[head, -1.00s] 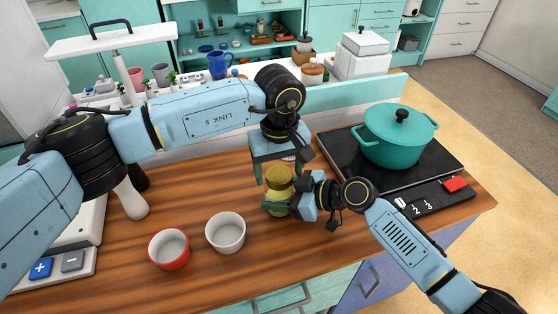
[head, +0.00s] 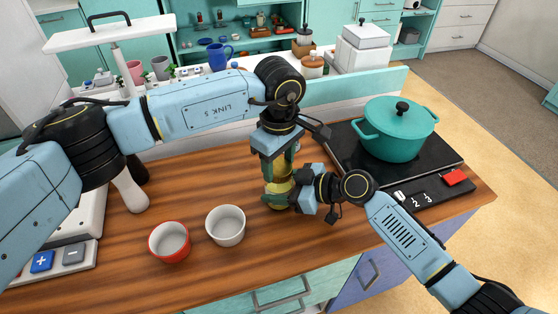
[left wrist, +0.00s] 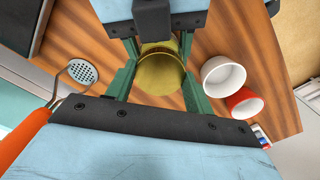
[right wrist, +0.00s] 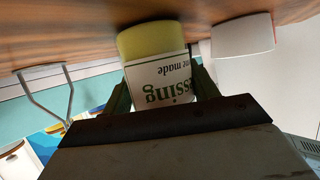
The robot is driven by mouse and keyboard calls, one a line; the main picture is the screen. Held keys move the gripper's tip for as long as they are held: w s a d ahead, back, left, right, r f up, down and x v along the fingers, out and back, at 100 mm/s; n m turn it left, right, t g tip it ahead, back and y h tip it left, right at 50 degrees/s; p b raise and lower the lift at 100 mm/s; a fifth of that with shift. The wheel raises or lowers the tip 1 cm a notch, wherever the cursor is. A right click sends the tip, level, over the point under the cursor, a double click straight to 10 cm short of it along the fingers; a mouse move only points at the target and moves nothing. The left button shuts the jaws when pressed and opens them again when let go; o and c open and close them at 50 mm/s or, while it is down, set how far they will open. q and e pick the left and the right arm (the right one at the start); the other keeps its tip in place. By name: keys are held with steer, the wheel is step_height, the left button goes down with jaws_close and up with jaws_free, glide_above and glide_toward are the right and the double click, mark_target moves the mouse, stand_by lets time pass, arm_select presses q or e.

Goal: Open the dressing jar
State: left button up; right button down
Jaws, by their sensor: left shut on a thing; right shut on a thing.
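The dressing jar (head: 279,190) stands upright on the wooden counter, with yellow contents. Its label, read in part as "dressing" and "made", faces the right wrist view (right wrist: 158,82). My left gripper (head: 280,170) comes down from above and is shut on the jar's lid. In the left wrist view its green fingers flank the round gold lid (left wrist: 160,70). My right gripper (head: 290,194) is shut on the jar's body from the right side. The fingers and wrists hide much of the jar in the head view. I cannot tell whether the lid is loose.
A red cup (head: 169,242) and a white cup (head: 225,226) stand left of the jar. A teal pot (head: 398,130) sits on the black hob (head: 345,160) at right. A scale (head: 60,262) is at the left edge. A raised ledge (head: 350,92) runs behind the counter.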

arm_select(q)
steer(key=n, duration=0.7)
steer(key=shift+n, duration=0.4)
steer(key=n, duration=0.6)
steer(key=o, duration=1.1)
steer(key=shift+c, duration=0.2)
